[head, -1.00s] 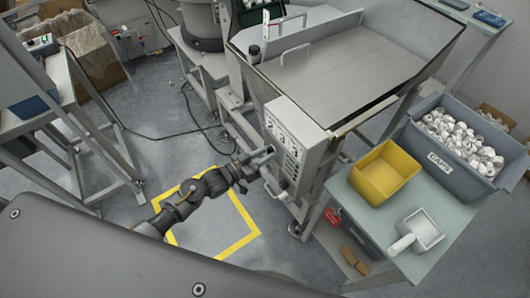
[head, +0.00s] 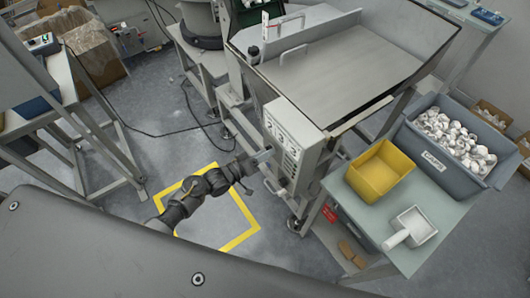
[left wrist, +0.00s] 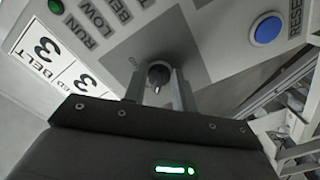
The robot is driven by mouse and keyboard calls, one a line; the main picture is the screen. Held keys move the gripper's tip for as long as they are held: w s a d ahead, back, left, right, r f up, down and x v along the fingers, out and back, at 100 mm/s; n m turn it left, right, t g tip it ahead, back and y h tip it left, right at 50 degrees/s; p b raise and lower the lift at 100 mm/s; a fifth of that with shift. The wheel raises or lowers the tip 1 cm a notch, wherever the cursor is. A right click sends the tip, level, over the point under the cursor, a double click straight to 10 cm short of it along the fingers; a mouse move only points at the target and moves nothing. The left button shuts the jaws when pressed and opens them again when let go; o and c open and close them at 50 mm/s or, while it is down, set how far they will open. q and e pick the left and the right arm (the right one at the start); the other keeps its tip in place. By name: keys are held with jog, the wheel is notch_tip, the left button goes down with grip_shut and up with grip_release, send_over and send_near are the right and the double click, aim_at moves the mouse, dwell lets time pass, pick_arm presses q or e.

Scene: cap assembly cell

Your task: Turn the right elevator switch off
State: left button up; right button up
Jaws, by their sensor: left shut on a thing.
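The grey control box (head: 296,123) stands on the front of the machine in the head view. My left gripper (head: 264,157) reaches its front panel from the left. In the left wrist view, my left gripper (left wrist: 158,88) is shut on a black rotary switch knob (left wrist: 158,74) on the panel (left wrist: 195,35). Its two fingers lie on either side of the knob. The fingers partly hide the knob, and I cannot read a label that names it as the elevator switch. My right gripper is not in view.
A blue button (left wrist: 267,28) marked RESET sits to the right of the knob, and a green lamp (left wrist: 56,7) at the upper left.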

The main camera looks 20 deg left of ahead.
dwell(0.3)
pick_arm(q)
jog(key=o, duration=1)
jog(key=b+v, duration=0.2)
jog(key=v, duration=0.9)
jog(key=shift+d, duration=0.1)
